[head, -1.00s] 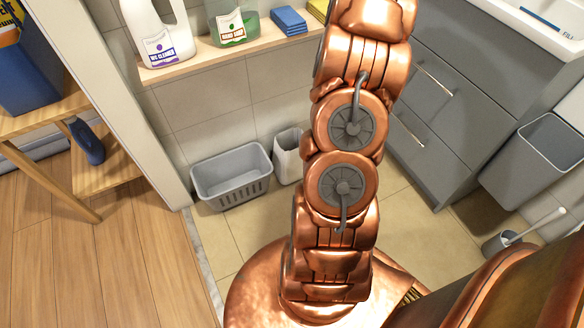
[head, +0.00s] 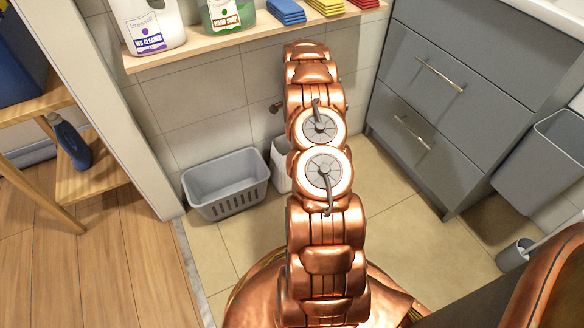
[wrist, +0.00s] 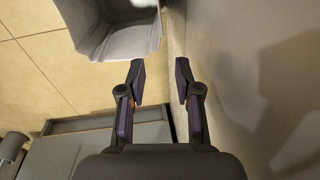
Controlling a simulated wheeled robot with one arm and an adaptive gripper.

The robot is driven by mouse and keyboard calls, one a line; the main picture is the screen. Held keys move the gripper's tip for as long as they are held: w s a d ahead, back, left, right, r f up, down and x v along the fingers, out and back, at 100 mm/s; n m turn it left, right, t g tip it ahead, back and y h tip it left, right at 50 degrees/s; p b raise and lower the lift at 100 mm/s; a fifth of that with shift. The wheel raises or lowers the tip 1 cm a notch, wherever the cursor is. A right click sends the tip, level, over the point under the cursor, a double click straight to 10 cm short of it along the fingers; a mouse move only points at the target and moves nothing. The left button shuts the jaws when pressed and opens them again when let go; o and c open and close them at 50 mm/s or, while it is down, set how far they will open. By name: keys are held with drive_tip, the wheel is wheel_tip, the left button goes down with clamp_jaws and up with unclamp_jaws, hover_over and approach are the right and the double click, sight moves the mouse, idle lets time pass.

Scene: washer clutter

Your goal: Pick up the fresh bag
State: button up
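I see no thing that I can make out as the fresh bag in either view. My gripper (wrist: 160,76) shows in the wrist view with its two dark fingers apart and nothing between them. A light grey, open-topped container (wrist: 112,30) is just beyond the fingers, up and to the left, and does not touch them as far as I can see. In the head view my copper arm hides the middle of the scene, and the gripper does not show there.
A grey basket (head: 226,184) and a pale bin (head: 281,165) stand on the tiled floor by the wall. A shelf (head: 200,50) holds a WC cleaner bottle (head: 150,25), a hand soap bottle (head: 228,14) and coloured cloths (head: 287,12). A grey drawer cabinet (head: 430,110) stands right.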

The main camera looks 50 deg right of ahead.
drive_tip(key=shift+y, duration=0.4)
drive_tip(key=shift+w+a+f+b, duration=0.5)
drive_tip(key=shift+a+f+b, duration=0.2)
drive_tip(key=shift+f, duration=1.1)
drive_tip(key=shift+w+a+f+b, duration=0.45)
drive_tip(key=shift+a+f+b, duration=0.2)
drive_tip(key=shift+f, duration=1.2)
drive_tip(key=shift+w+a+f+b, duration=0.5)
drive_tip(key=shift+a+f+b, duration=0.2)
drive_tip(key=shift+f, duration=1.1)
drive_tip(key=shift+r+n, duration=0.1)
drive_tip(key=shift+n, duration=0.2)
clamp_jaws()
